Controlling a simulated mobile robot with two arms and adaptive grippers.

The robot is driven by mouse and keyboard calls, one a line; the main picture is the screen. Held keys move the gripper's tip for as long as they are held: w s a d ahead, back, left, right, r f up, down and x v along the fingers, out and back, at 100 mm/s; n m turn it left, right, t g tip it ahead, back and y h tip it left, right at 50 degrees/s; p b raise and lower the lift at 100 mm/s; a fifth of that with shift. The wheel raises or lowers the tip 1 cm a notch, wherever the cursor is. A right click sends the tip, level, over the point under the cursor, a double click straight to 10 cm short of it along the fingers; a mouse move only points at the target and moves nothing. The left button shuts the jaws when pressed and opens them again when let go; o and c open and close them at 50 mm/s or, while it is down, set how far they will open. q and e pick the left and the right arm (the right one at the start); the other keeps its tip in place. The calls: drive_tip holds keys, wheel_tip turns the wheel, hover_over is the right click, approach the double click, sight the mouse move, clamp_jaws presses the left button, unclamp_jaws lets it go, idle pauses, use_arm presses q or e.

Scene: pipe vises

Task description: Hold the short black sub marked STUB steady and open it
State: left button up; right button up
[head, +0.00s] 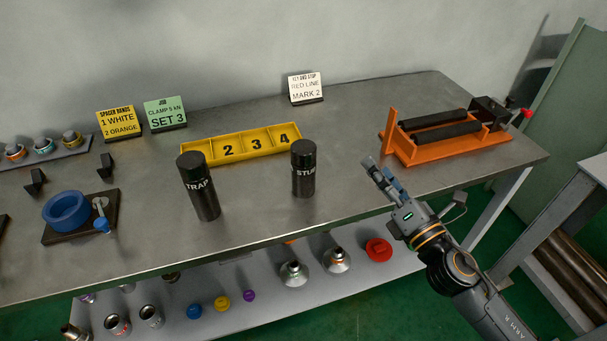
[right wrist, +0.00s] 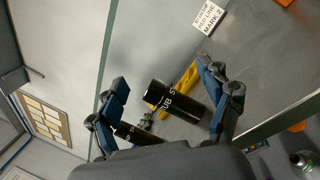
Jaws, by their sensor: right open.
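The short black sub marked STUB (head: 303,172) stands upright on the metal bench, right of the taller black sub marked TRAP (head: 201,188). My right gripper (head: 381,178) is open and empty, to the right of STUB and apart from it. In the right wrist view, STUB (right wrist: 178,101) shows between the spread fingers of my right gripper (right wrist: 164,76), with its lettering partly visible. TRAP (right wrist: 132,134) is beyond it, partly hidden by the gripper body. My left gripper is not in view.
An orange vise (head: 399,149) with black rollers stands at the bench's right end. A yellow numbered tray (head: 195,154) lies behind the subs. A blue ring (head: 66,212) on a dark base is at left. Signs (head: 306,88) stand at the back. A lower shelf (head: 335,293) holds fittings.

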sight(314, 162)
drive_tip(key=w+a+n+g+y, duration=0.1)
drive_tip(key=a+n+g, duration=0.1)
drive_tip(key=n, duration=0.3)
drive_tip(key=w+a+f+n+g+y+p, duration=0.1)
drive_tip(key=a+n+g+y, duration=0.1)
drive_tip(key=a+n, duration=0.2)
drive_tip(key=w+a+f+n+g+y+p, duration=0.1)
drive_tip(key=a+n+g+y, duration=0.1)
drive_tip(key=a+n+g, duration=0.1)
drive_tip(key=shift+w+a+f+n, duration=0.15)
drive_tip(key=shift+a+n, duration=0.15)
drive_tip(key=shift+n, duration=0.35)
drive_tip(key=shift+w+a+n, duration=0.15)
drive_tip(key=shift+a+n, duration=0.15)
drive_tip(key=shift+n, duration=0.35)
drive_tip(key=p+x, duration=0.1)
drive_tip(key=x, duration=0.5)
clamp_jaws()
